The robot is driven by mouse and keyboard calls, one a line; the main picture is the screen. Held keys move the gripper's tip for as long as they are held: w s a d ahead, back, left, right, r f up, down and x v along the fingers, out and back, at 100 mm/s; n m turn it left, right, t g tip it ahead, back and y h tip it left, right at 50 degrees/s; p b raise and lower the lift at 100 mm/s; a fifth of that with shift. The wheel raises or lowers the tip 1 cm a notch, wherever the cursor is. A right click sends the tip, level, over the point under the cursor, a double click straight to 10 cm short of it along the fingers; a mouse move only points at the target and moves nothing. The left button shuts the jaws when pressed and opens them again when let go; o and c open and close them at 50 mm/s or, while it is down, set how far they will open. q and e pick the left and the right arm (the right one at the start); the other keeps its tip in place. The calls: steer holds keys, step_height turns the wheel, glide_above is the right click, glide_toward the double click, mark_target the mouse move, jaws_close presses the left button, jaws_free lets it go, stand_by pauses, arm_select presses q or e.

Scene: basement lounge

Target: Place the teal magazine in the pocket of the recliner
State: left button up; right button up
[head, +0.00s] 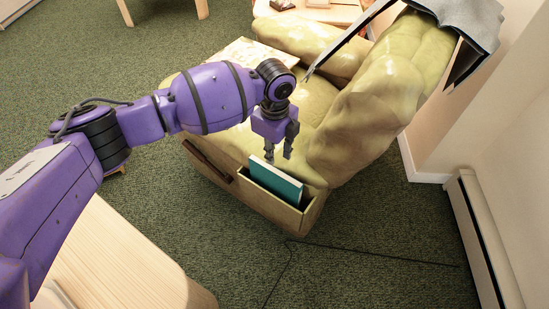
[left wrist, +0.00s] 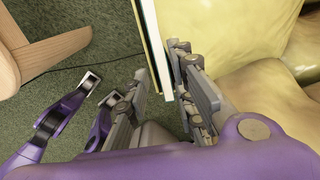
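The teal magazine (head: 275,182) stands upright in the side pocket (head: 262,202) of the recliner (head: 318,118), its upper part showing above the pocket's rim. My left gripper (head: 279,159) is just above it, fingers pointing down at its top edge. In the left wrist view the fingers of the left gripper (left wrist: 157,60) are apart, with the magazine's edge (left wrist: 158,42) running between them. It does not look clamped, though contact with one finger is hard to judge. The magazine's lower part is hidden inside the pocket.
A wooden table (head: 125,262) stands at the lower left, under my left arm. A grey cloth (head: 468,22) hangs over the recliner's back. A baseboard heater (head: 478,235) runs along the right wall. A thin cable (head: 365,254) lies on the green carpet.

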arm_select(q)
step_height(320, 180, up, 8)
steer(key=p, duration=0.1)
steer(key=shift+r, duration=0.25)
steer(key=shift+a, duration=0.15)
